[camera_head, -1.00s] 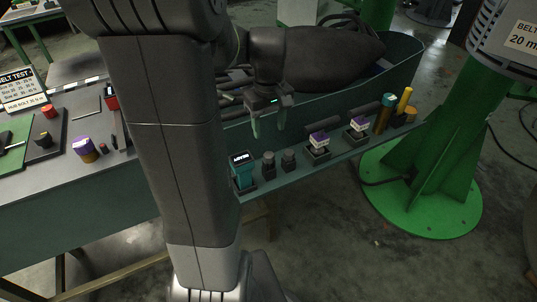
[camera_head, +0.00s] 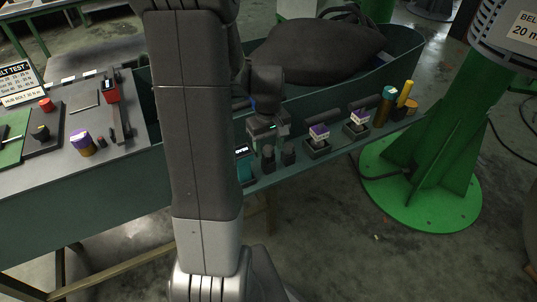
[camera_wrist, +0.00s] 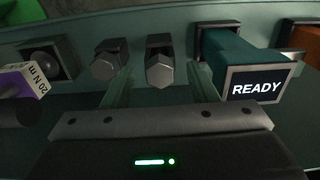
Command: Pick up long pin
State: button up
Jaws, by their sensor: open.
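Two dark pins with hexagonal heads stand upright in a row on the green bench ledge. The taller, likely the long pin (camera_head: 268,162), is beside the teal device; its head also shows in the wrist view (camera_wrist: 160,71). The shorter pin (camera_head: 289,153) stands to its right in the head view and to its left in the wrist view (camera_wrist: 109,64). My gripper (camera_wrist: 160,76) is open, with one finger on each side of the taller pin's head. In the head view my gripper (camera_head: 269,141) is just above the pins. I cannot tell whether the fingers touch it.
The teal device (camera_wrist: 246,65) with a READY screen stands close to the right finger in the wrist view. Two purple-topped tools (camera_head: 318,140) (camera_head: 357,122), an amber cylinder (camera_head: 383,108) and a yellow rod (camera_head: 403,94) stand further right in the head view.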

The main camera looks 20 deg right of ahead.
grip_shut()
